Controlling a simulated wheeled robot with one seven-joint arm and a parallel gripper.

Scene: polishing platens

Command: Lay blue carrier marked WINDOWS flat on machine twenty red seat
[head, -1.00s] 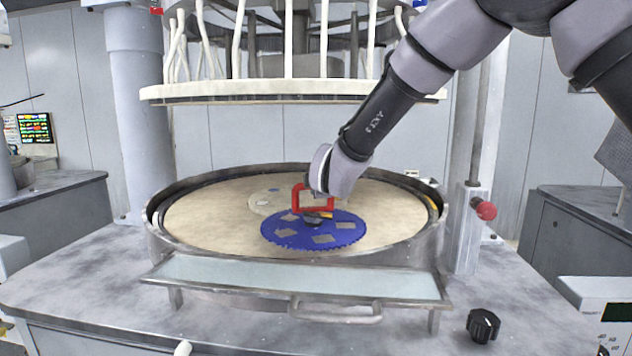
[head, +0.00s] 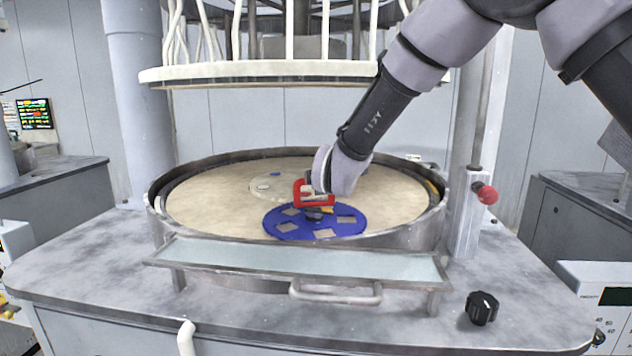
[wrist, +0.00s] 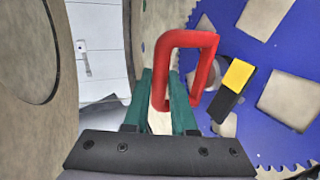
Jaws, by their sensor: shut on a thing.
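A red loop handle (head: 303,194) stands over the carrier. My gripper (wrist: 172,100) is shut on this handle, between green fingers. In the wrist view the carrier (wrist: 222,45) fills the right side, with a yellow and black block (wrist: 236,76) on it. I cannot read WINDOWS or a machine number, and I see no red seat.
A pale round disc (head: 262,187) lies on the platen behind the carrier. A metal rim (head: 157,205) surrounds the platen, with a glass-like shelf (head: 300,263) in front. A large upper plate (head: 250,75) hangs above. A red knob (head: 487,195) is at the right.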

